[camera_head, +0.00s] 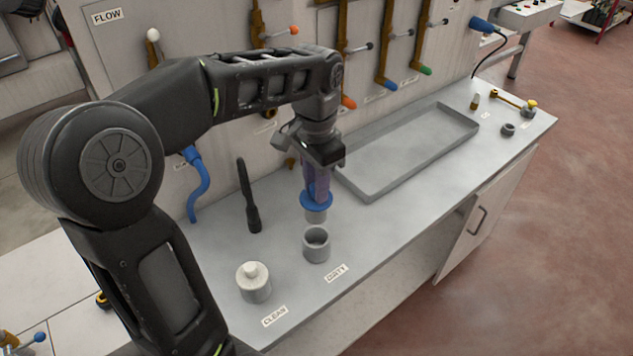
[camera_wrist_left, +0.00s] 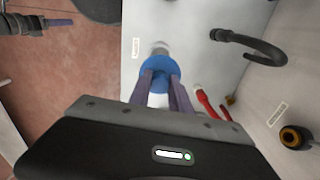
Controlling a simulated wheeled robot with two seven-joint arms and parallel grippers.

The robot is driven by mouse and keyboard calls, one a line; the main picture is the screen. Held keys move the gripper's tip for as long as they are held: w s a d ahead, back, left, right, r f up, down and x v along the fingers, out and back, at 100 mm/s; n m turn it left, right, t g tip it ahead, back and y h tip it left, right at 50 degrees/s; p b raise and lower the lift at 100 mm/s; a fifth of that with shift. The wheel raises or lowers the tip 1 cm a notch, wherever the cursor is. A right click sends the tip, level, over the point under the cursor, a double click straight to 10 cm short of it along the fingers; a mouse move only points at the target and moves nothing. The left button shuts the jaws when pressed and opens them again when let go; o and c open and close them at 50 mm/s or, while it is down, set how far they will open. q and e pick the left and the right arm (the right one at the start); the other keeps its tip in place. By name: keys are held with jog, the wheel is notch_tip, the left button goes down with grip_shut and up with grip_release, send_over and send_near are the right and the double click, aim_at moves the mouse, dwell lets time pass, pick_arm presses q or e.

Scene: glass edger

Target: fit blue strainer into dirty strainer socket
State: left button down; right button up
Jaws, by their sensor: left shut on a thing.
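The blue strainer (camera_head: 316,200) hangs upright below my left gripper (camera_head: 317,180), which is shut on it. Its blue flange shows in the left wrist view (camera_wrist_left: 160,68) between the fingers (camera_wrist_left: 160,88). The strainer's grey lower end is above and slightly behind the dirty strainer socket (camera_head: 316,245) in the head view. That socket is an open grey cup on the bench by the label DIRTY. The strainer appears apart from the socket, though the exact gap is hard to tell. My right gripper is not in view.
A white-capped clean socket (camera_head: 253,283) stands left of the dirty one. A black brush-like tool (camera_head: 248,195) and a blue hose (camera_head: 197,185) are behind it. A shallow grey tray (camera_head: 364,192) lies to the right. Valve levers (camera_head: 385,55) line the back panel.

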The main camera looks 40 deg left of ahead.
aim_at(316, 205)
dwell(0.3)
pick_arm(q)
jog(key=shift+f+b, duration=2.1)
jog(key=shift+f, duration=0.9)
notch_tip(316, 205, down, 7)
jog(key=b, duration=0.4)
jog(key=shift+r, duration=0.2)
dwell(1.5)
jog(key=c, duration=1.1)
grip_release()
jog(key=shift+r, duration=0.1)
